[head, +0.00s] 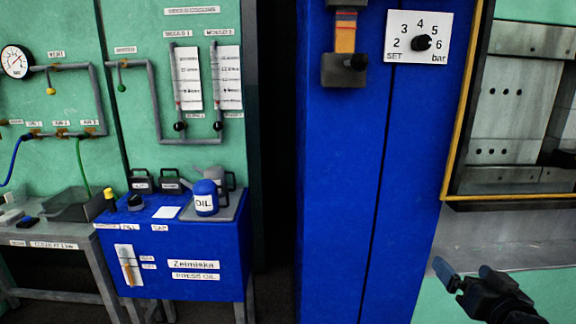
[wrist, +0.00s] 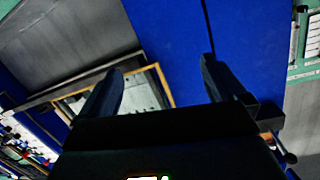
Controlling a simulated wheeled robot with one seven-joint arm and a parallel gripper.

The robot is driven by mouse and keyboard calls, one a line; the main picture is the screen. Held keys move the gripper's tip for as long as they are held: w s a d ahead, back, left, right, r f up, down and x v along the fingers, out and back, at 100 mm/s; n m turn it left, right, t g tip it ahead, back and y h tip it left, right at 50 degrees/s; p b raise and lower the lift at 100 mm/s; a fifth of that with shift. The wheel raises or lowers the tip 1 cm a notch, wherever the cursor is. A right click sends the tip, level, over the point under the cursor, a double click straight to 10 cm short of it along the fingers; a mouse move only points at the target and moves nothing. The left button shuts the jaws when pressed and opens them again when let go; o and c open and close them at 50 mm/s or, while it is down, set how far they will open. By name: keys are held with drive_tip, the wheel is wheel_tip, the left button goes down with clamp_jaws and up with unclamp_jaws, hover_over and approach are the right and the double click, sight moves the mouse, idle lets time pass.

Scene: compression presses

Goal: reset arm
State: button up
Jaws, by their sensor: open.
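My gripper (wrist: 162,85) shows in the wrist view with its two dark fingers spread wide apart and nothing between them. In the head view my gripper (head: 446,276) is at the lower right, in front of the green panel below the press opening. It touches nothing that I can see. The press opening (head: 505,119) has a yellow frame and grey plates inside. It also shows tilted in the wrist view, beyond the left finger.
A blue column (head: 340,200) stands left of the opening and carries a pressure dial (head: 421,43). A blue oil cabinet (head: 190,285) holds a blue-topped OIL can (head: 205,203). A grey table (head: 60,235) is at far left. A dark gap separates cabinet and column.

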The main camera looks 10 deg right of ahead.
drive_tip(key=s+a+f+n+y, duration=0.1)
drive_tip(key=s+a+f, duration=0.3)
drive_tip(key=s+a, duration=0.35)
drive_tip(key=s+a+f+n+y, duration=0.1)
drive_tip(key=s+a+f, duration=0.4)
drive_tip(key=s, duration=0.4)
drive_tip(key=s+a+r+n+y, duration=0.1)
drive_tip(key=s+a+r, duration=0.1)
drive_tip(key=s, duration=0.4)
drive_tip(key=s+a+r+n+y, duration=0.1)
drive_tip(key=s+a+r, duration=0.1)
drive_tip(key=s+a, duration=0.2)
drive_tip(key=s+a+r+n, duration=0.1)
drive_tip(key=s+a+r, duration=0.1)
drive_tip(key=s, duration=0.8)
drive_tip(key=shift+s+a+r+n+g+y, duration=0.2)
drive_tip(key=shift+a+n+g+y, duration=0.15)
drive_tip(key=shift+a, duration=0.55)
